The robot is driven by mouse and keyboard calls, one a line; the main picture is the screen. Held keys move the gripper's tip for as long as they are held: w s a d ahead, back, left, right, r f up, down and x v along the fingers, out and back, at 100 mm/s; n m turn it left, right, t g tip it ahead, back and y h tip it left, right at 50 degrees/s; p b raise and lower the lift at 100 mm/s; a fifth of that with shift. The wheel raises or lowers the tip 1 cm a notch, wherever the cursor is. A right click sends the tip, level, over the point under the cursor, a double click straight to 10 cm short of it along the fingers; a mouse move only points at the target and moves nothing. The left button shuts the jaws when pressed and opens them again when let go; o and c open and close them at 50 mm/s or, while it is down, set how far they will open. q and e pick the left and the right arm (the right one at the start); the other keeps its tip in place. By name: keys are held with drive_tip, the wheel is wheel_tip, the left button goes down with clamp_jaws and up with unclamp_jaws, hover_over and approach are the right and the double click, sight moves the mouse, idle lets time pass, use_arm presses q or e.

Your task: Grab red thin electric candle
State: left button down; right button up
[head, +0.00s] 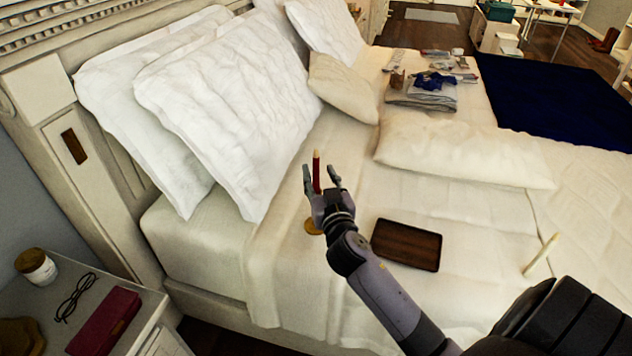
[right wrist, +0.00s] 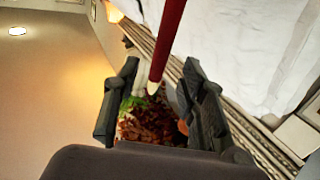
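The thin red candle (head: 316,172) with a pale tip stands about upright over the bed. In the head view it shows between the fingers of my right gripper (head: 320,178), which hides its lower part. In the right wrist view the red candle (right wrist: 170,35) comes down from the top edge, its pale tip between the two spread fingers of the right gripper (right wrist: 160,78). There are gaps on both sides, and no grip shows. A round golden disc (head: 312,227) lies on the bed below the gripper; I cannot tell if it belongs to the candle. My left gripper is not in view.
A dark brown tray (head: 406,245) lies on the bed right of the gripper. A thin cream candle (head: 541,254) is farther right. Pillows (head: 225,105) stand behind. A nightstand at lower left holds a jar (head: 37,267), glasses (head: 75,297) and a red case (head: 104,322).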

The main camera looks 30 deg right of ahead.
sight(317, 166)
drive_tip(key=x, duration=0.4)
drive_tip(key=shift+w+d, duration=0.15)
drive_tip(key=shift+w, duration=0.2)
drive_tip(key=shift+s+r, duration=0.1)
drive_tip(key=shift+c, duration=0.5)
clamp_jaws()
